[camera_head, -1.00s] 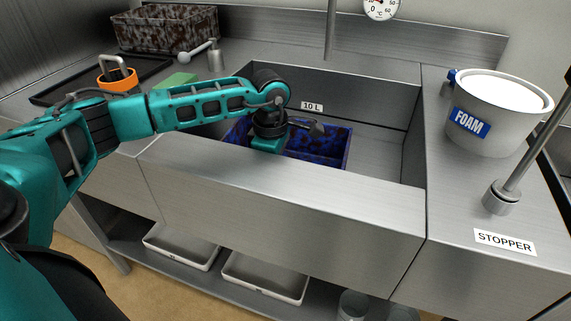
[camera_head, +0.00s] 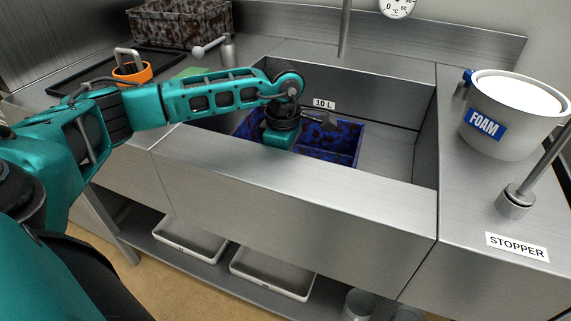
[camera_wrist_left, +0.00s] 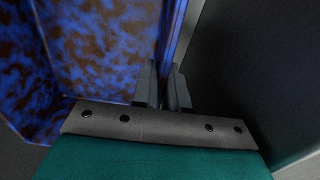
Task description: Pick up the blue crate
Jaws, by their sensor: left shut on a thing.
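The blue crate (camera_head: 340,138), mottled with dark brown, sits inside the steel sink, behind its front wall. Its left part is partly hidden by my left arm and wrist, and its base is hidden by the sink front. My left gripper (camera_wrist_left: 164,86) is shut on one wall of the crate, with a finger on each side of it in the left wrist view. In the head view the fingers are hidden below the wrist. The crate's mottled inside (camera_wrist_left: 100,45) fills the left of the wrist view. My right gripper is not in view.
The steel sink (camera_head: 395,155) has free room right of the crate. A white FOAM bucket (camera_head: 508,140) and a STOPPER post (camera_head: 515,203) stand on the right counter. A brown mottled crate (camera_head: 180,25), a black tray (camera_head: 62,98) and an orange-collared item (camera_head: 132,72) are at the left.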

